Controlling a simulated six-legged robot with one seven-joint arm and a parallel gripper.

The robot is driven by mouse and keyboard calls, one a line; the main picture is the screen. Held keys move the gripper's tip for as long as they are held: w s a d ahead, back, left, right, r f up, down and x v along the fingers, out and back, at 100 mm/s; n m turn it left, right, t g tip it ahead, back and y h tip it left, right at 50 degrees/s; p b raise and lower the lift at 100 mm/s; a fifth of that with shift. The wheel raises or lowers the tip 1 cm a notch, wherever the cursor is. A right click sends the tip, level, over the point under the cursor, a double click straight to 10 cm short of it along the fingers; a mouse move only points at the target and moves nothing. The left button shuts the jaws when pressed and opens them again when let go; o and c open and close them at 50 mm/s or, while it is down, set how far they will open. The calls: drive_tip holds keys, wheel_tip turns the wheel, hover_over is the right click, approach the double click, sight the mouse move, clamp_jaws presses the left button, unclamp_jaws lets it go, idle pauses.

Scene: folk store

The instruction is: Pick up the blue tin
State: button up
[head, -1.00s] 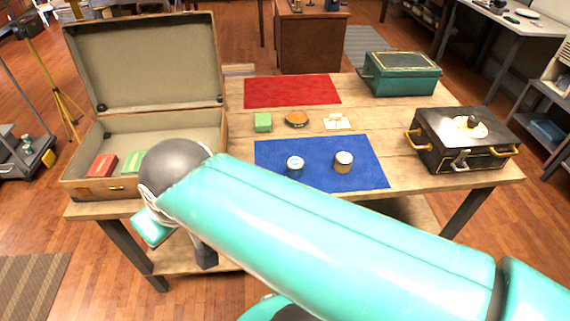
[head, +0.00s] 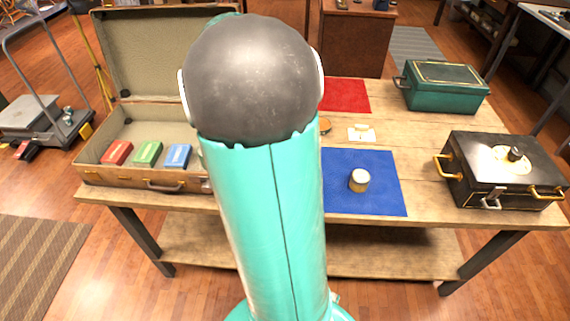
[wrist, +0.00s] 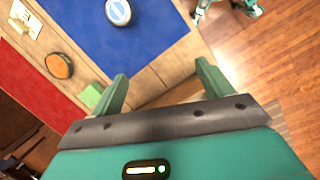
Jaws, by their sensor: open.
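The blue tin (wrist: 118,12), round with a blue and white lid, stands on the blue mat (wrist: 160,35) near the top edge of the wrist view. In the head view my arm hides it. My gripper (wrist: 163,72) is open and empty, with both fingers apart, and the tin lies beyond the fingertips, up and to the left in the wrist view. In the head view my arm's links cover the gripper.
A mustard-sided tin (head: 359,181) stands on the mat's right part. The open suitcase (head: 165,186) holds red, green and blue boxes at left. A black case (head: 470,185) and a green box (head: 445,88) stand right. A small green block (wrist: 92,95) lies near the left finger.

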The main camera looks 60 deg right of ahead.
drive_tip(key=s+d+f+g, duration=0.2)
drive_tip(key=s+d+f, duration=0.4)
drive_tip(key=d, duration=0.3)
drive_tip(key=shift+y, duration=0.4)
drive_tip(key=x, duration=1.3)
drive_tip(key=shift+s+d+f, duration=0.1)
drive_tip(key=shift+s+d, duration=0.05)
drive_tip(key=shift+s, duration=0.2)
drive_tip(key=c, duration=1.1)
